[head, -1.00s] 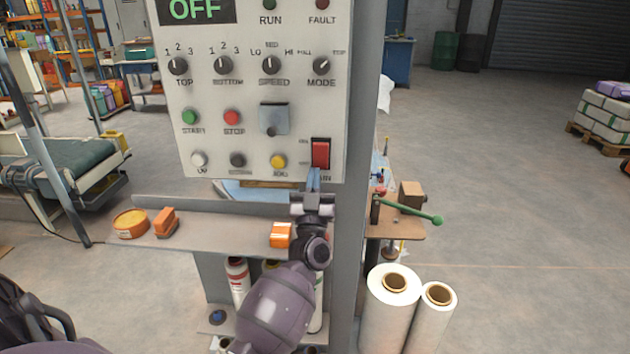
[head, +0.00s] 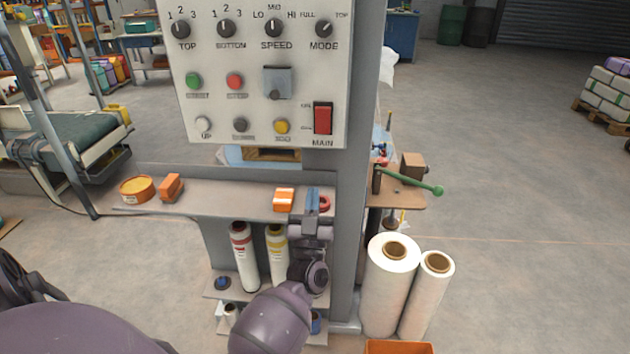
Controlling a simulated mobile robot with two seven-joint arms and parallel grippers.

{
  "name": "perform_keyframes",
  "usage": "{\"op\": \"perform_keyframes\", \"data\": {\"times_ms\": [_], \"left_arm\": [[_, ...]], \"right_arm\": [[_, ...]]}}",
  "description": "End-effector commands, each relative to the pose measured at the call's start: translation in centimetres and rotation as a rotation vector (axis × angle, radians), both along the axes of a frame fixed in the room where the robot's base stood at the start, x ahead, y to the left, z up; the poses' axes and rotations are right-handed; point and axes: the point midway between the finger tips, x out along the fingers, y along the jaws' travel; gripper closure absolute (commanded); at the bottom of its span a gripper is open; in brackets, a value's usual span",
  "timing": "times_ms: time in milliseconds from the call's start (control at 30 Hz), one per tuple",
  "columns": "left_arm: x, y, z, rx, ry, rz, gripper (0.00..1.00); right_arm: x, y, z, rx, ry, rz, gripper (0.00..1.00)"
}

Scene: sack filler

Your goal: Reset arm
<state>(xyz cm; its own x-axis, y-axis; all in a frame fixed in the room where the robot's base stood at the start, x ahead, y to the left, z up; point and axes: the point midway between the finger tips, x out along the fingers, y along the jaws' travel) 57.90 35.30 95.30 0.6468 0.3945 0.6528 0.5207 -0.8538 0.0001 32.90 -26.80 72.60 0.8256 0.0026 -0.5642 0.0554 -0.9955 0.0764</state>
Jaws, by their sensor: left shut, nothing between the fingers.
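My left gripper (head: 312,200) is in front of the shelf below the control panel (head: 262,108). Its blue fingers point up and are shut on nothing. The red MAIN switch (head: 322,119) is on the panel's lower right, above the fingertips and clear of them. The panel also has dials, round buttons and a small grey cover (head: 278,82). My right gripper is not in view.
The shelf (head: 240,196) holds an orange tin (head: 136,189), orange blocks and a red ring (head: 324,202) close beside the fingers. White-and-red and yellow-banded canisters stand below. White film rolls (head: 390,285) stand at right. A green-handled lever (head: 415,185) juts out right.

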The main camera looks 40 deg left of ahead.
Motion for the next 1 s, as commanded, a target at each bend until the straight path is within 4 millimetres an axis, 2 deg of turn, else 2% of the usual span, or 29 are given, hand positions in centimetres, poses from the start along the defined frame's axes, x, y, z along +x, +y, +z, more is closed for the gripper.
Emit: {"op": "perform_keyframes", "data": {"times_ms": [133, 767, 867, 1000], "left_arm": [[-0.3, -0.2, -0.6, 0.0, 0.0, 0.0, 1.0], [-0.4, -0.2, -0.6, -0.006, -0.004, -0.007, 1.0], [0.2, -0.5, -1.0, -0.041, 0.018, -0.063, 1.0], [2.0, -2.1, -1.5, -0.089, 0.113, -0.212, 1.0]], "right_arm": [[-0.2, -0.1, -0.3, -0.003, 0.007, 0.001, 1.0], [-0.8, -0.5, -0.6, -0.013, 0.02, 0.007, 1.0], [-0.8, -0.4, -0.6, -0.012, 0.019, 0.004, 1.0], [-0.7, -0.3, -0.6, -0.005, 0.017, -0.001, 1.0]]}}
